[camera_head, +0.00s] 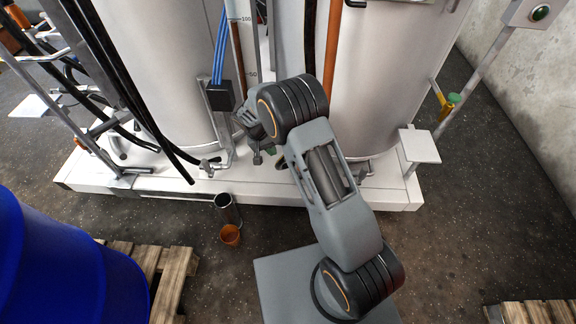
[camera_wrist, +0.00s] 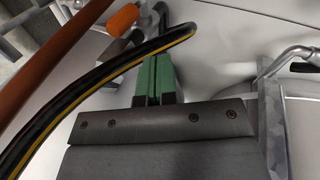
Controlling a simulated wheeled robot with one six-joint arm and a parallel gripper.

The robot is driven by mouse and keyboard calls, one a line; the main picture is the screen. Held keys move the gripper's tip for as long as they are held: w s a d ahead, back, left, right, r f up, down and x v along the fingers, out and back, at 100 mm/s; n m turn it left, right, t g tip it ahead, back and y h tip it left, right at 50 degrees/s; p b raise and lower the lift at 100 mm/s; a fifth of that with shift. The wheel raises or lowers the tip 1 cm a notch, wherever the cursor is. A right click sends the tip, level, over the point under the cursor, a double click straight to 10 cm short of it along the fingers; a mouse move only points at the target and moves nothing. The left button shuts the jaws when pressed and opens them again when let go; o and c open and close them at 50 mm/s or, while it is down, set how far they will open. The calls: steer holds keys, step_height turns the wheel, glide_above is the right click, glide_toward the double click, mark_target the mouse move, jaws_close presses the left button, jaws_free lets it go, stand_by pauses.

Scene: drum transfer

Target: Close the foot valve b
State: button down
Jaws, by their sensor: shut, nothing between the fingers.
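In the wrist view my gripper (camera_wrist: 154,78) is shut, its two green fingers together with nothing between them. Its fingertips are at a black hose (camera_wrist: 85,82) with a yellow stripe that crosses over them; I cannot tell if they touch. An orange handle (camera_wrist: 124,20) is just beyond, up and left of the fingertips. A bent metal lever or pipe (camera_wrist: 290,58) is at the right. No label shows, so I cannot tell which part is foot valve b. In the head view my arm largely hides the gripper, low between the left tank (camera_head: 170,75) and the right tank (camera_head: 390,75).
Both tanks stand on a white plinth (camera_head: 270,191). A dark can (camera_head: 228,208) and an orange cup (camera_head: 230,235) are on the floor before it.

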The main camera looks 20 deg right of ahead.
steer(key=d+f+b, duration=0.3)
steer(key=d+f, duration=0.4)
steer(key=f, duration=0.3)
steer(key=shift+s+d+b, duration=0.25)
steer(key=shift+s+b, duration=0.05)
steer(key=shift+s, duration=0.1)
steer(key=shift+r, duration=0.1)
